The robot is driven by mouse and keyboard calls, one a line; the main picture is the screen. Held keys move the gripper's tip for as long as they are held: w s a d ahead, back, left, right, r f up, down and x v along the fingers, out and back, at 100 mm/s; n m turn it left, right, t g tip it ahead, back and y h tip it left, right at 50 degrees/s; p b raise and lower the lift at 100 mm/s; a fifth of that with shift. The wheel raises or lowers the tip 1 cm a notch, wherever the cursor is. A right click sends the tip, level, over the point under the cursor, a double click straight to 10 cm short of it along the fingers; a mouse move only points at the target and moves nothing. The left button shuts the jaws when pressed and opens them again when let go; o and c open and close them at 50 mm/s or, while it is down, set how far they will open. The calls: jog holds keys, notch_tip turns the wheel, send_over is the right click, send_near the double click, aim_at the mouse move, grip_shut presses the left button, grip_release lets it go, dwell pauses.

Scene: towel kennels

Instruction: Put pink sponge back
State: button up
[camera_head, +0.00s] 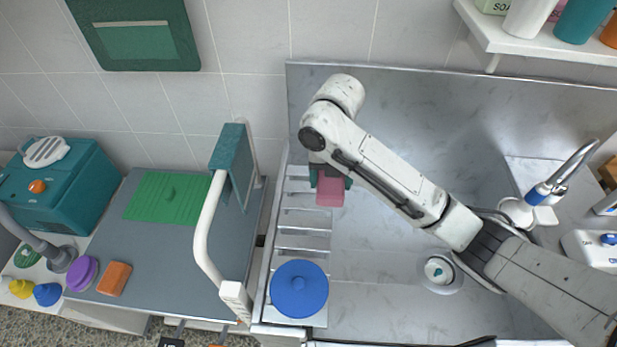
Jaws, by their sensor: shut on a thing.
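The pink sponge (330,193) is in my gripper (332,182), between its dark teal fingers. The gripper is shut on it and points down over the left side of the steel sink (385,265). The sponge appears beside the upper part of a slatted rack (300,240). I cannot tell whether it touches the rack or hangs above it. My arm hides part of the gripper and the sink behind it.
A blue round lid or pot (299,289) sits at the rack's lower end. Left of it stand a white rail (208,235) and a teal upright panel (230,160). An orange sponge-like block (114,279) lies on the grey counter. A faucet (560,180) stands right.

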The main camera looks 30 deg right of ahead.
jog(key=b, duration=0.8)
send_near(309, 184)
jog(key=shift+s+a+f, duration=0.15)
jog(key=shift+s+f, duration=0.45)
jog(key=shift+w+f+p, duration=0.25)
jog(key=shift+p, duration=0.1)
jog(key=shift+w+f, duration=0.3)
jog(key=shift+f, duration=0.05)
jog(key=shift+w+f, duration=0.1)
jog(key=shift+f, duration=1.6)
jog(key=shift+f, duration=0.1)
jog(key=o, duration=1.1)
notch_tip(309, 184, up, 12)
jog(key=p, duration=0.1)
jog(key=shift+p, duration=0.3)
